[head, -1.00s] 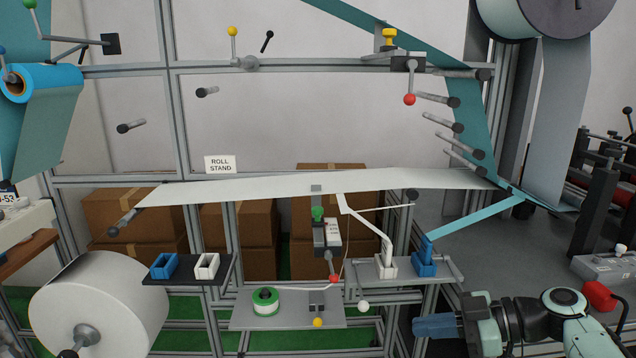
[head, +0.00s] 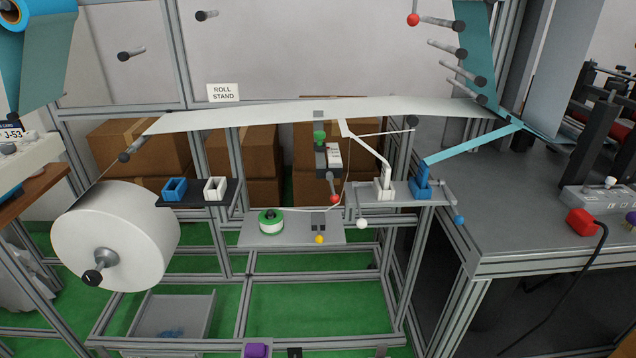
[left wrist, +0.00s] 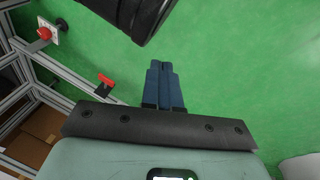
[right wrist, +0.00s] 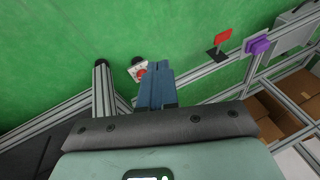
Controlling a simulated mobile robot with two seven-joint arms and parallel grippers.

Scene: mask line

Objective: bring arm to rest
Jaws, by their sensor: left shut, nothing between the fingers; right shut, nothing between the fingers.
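My left gripper (left wrist: 163,85) shows in the left wrist view with its blue fingers together and nothing between them. It hangs over the green floor, apart from the frame. My right gripper (right wrist: 156,84) shows in the right wrist view, also shut and empty, over the green floor. A white switch plate with a red button (right wrist: 139,71) appears just beyond its fingertips; I cannot tell the gap. Neither gripper shows in the head view.
The aluminium frame of the roll stand (head: 250,277) fills the middle, with a white roll (head: 140,225) at left. A purple button (right wrist: 258,46) and red flag (right wrist: 223,36) sit on the frame.

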